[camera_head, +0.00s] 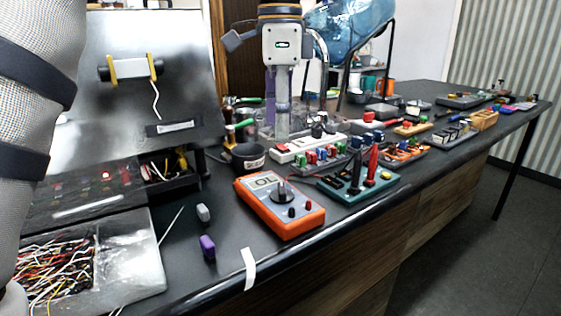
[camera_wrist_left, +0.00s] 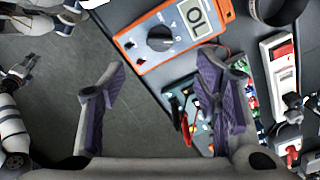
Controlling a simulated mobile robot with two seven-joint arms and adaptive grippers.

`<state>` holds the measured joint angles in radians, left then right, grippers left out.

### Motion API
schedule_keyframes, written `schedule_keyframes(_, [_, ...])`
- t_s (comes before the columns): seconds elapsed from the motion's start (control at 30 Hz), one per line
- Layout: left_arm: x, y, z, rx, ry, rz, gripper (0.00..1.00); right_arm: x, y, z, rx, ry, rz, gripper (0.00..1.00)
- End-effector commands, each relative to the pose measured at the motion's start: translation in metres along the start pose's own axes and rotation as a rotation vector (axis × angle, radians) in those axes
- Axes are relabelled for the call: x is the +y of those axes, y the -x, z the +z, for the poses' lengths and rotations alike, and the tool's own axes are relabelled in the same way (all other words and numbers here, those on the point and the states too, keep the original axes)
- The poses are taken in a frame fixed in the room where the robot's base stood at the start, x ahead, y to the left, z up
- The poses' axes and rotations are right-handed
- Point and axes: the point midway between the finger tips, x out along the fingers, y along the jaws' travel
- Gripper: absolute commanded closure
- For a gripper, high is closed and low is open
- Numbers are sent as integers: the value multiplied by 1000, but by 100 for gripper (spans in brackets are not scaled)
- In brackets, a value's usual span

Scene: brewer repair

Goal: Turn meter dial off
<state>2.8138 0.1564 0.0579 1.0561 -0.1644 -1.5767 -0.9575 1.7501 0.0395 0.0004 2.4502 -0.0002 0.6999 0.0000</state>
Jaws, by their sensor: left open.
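The orange meter (camera_head: 280,208) lies face up near the table's front edge, its display reading "OL". Its round black dial (camera_head: 283,193) shows a light mark toward the display. In the left wrist view the meter (camera_wrist_left: 206,38) and dial (camera_wrist_left: 160,38) appear at the top, beyond the fingertips. My left gripper (camera_head: 280,132) hangs pointing down, its purple-padded fingers apart. In its wrist view, the left gripper (camera_wrist_left: 162,66) is open with nothing between the fingers; no contact with the dial shows. A small part at that view's left edge may be my right gripper; its jaws are unclear.
Red and black probes (camera_head: 371,165) stand on a green holder right of the meter. A power strip (camera_head: 305,148) and dark cup (camera_head: 248,157) lie behind it. An open case with wires (camera_head: 55,270) occupies the left.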

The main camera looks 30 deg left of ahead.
Motion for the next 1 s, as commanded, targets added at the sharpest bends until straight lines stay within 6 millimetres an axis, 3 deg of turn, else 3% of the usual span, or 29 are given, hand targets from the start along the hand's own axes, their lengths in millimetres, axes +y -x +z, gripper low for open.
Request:
schedule_keyframes(0.17, [1,-10,0,-1,-1,1,43,0,2,-1,7,-1,0,60])
schedule_keyframes(0.5, [1,-92,0,0,0,0,43,0,12,-9,40,-1,-1,60])
schedule_keyframes(0.6, [1,-108,0,0,1,-1,43,0,12,-9,43,0,-1,60])
schedule_keyframes(0.73, [0,-119,0,1,1,-2,43,0,13,-10,44,0,-1,60])
schedule_keyframes(0.97, [0,-121,0,1,1,-2,43,0,12,-10,44,0,-1,60])
schedule_keyframes(1.0, [0,-121,0,1,1,-2,48,0,12,-10,44,0,-1,60])
